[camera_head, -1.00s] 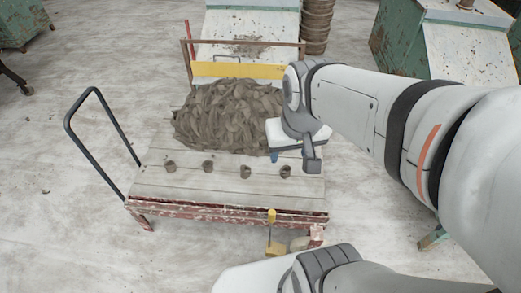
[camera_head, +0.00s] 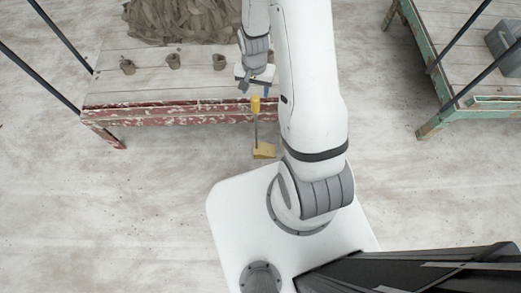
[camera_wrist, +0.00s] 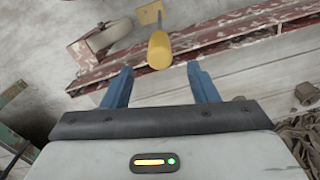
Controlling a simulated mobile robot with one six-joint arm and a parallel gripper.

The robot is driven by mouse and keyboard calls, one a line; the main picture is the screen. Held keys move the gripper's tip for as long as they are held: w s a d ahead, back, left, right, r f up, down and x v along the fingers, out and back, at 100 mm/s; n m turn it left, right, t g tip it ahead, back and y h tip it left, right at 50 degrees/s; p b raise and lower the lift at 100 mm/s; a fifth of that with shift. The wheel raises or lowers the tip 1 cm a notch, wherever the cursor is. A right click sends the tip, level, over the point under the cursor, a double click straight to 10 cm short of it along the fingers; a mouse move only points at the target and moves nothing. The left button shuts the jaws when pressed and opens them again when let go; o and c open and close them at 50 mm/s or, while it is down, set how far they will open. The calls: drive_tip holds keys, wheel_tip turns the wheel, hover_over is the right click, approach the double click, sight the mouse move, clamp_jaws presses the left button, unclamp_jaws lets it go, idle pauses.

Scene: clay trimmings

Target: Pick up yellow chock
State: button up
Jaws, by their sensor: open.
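The yellow chock (camera_head: 263,151) stands on the floor in front of the red cart's edge in the head view. A thin upright rod rises from it to a yellow cylindrical grip (camera_head: 255,104). In the wrist view the grip (camera_wrist: 159,50) shows large, just beyond and between the fingertips, with the chock's block (camera_wrist: 149,13) behind it. My gripper (camera_wrist: 159,75) is open with two blue fingers and nothing between them. In the head view my gripper (camera_head: 254,88) is above the cart's front edge, close to the grip.
The cart (camera_head: 180,113) has a worn red edge and plank top, with small clay cups (camera_head: 174,61) and a clay heap (camera_head: 180,20) on it. A green-framed table (camera_head: 470,85) stands at right. Floor around is clear.

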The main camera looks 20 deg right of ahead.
sight(255, 103)
wheel_tip(255, 103, down, 8)
drive_tip(key=b, duration=0.2)
drive_tip(key=shift+a+f+b, duration=0.15)
drive_tip(key=shift+f+b, duration=0.1)
drive_tip(key=shift+b, duration=0.15)
drive_tip(key=shift+r, duration=0.1)
clamp_jaws()
idle(0.6)
